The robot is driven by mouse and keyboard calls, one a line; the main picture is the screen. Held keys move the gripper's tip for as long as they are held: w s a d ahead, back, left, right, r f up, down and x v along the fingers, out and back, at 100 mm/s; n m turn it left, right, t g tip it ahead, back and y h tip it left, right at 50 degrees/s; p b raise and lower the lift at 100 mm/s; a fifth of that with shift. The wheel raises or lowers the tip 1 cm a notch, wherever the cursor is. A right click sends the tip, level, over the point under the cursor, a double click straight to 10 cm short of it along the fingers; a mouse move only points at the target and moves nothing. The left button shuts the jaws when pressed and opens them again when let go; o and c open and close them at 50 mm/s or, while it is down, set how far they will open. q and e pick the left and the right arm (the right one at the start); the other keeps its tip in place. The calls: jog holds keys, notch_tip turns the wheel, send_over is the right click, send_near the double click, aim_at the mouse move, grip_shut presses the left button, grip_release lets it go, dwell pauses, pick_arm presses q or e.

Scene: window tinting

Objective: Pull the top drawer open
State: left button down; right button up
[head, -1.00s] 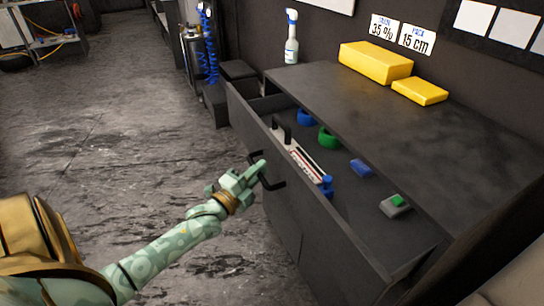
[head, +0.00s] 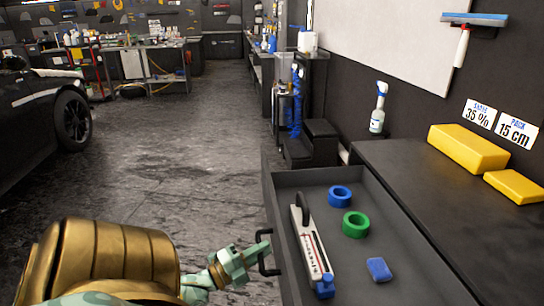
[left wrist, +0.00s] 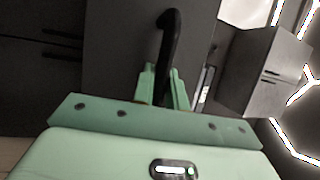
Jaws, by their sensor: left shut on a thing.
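The top drawer (head: 345,264) of the dark cabinet stands open, pulled out to the left, with its inside showing in the head view. Its black handle (head: 264,264) is on the drawer's front. My left gripper (head: 260,251) is at this handle and shut on it. In the left wrist view the two green fingers (left wrist: 163,88) stand on either side of the curved black handle (left wrist: 170,45). My right gripper is in neither view.
In the drawer lie a blue ring (head: 340,196), a green ring (head: 355,224), a blue block (head: 379,269) and a long white tool (head: 311,245). Floor (head: 190,165) left of the drawer is clear.

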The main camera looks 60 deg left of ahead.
pick_arm(q)
jog(key=shift+s, duration=0.25)
jog(key=c, duration=1.4)
grip_release()
jog(key=shift+a, duration=0.1)
jog(key=s+f, duration=0.3)
jog(key=s, duration=1.3)
jog(key=shift+p, duration=0.45)
